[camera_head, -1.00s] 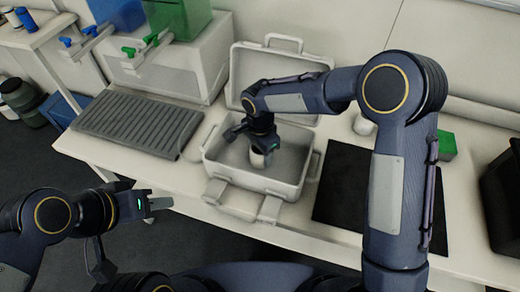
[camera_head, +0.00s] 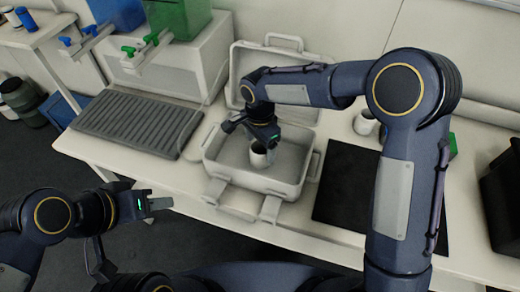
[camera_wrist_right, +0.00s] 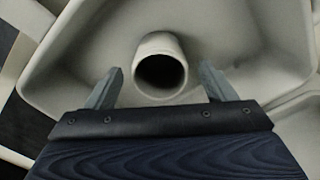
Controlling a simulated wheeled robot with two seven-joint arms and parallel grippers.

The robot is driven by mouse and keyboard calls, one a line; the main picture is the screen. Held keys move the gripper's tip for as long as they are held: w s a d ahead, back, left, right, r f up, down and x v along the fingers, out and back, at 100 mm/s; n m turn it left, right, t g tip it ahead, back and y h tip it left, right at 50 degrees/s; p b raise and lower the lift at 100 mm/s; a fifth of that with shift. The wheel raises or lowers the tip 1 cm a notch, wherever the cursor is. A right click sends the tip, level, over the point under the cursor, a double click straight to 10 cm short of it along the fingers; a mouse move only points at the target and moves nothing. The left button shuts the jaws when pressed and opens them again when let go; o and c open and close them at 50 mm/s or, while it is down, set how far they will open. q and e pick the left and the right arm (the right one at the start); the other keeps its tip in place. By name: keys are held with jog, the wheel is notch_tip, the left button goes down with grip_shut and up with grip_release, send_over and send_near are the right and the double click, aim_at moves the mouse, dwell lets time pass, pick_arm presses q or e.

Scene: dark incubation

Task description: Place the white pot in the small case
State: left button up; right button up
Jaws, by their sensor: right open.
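The small case (camera_head: 243,178) is pale and stands open on the table, its lid raised at the back. The white pot (camera_head: 259,157) stands in the case below my right gripper (camera_head: 266,145). In the right wrist view the white pot (camera_wrist_right: 160,62) shows its dark round opening and rests on the floor of the case (camera_wrist_right: 240,55). My right gripper (camera_wrist_right: 160,88) is open, one finger on each side of the pot with gaps between. My left gripper (camera_head: 160,202) is off the table's front edge, away from the case; its finger opening is unclear.
A grey ribbed tray (camera_head: 138,122) lies left of the case. A black mat (camera_head: 335,190) lies to its right. Another white cup-like pot (camera_head: 365,123) stands behind the mat, partly hidden by my right arm. A black bin (camera_head: 505,195) stands at the right edge.

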notch_tip(320, 180, up, 9)
dwell(0.3)
jog(key=s+d+r+n+t+y, duration=0.1)
jog(key=s+d+r+n, duration=0.2)
jog(key=d, duration=0.4)
jog(key=s+d+r+t+y, duration=0.1)
jog(key=s+d+r, duration=0.2)
jog(key=s+d, duration=0.3)
jog(key=s+d+f+n+t+y, duration=0.1)
jog(key=s+d+n, duration=0.2)
jog(key=s, duration=0.4)
jog(key=s+d+f+n+t, duration=0.2)
jog(key=s+d, duration=0.2)
jog(key=s, duration=0.3)
jog(key=shift+s+d+f+n+t+y, duration=0.3)
jog(key=shift+s+d+n+y, duration=0.1)
jog(key=shift+c, duration=0.5)
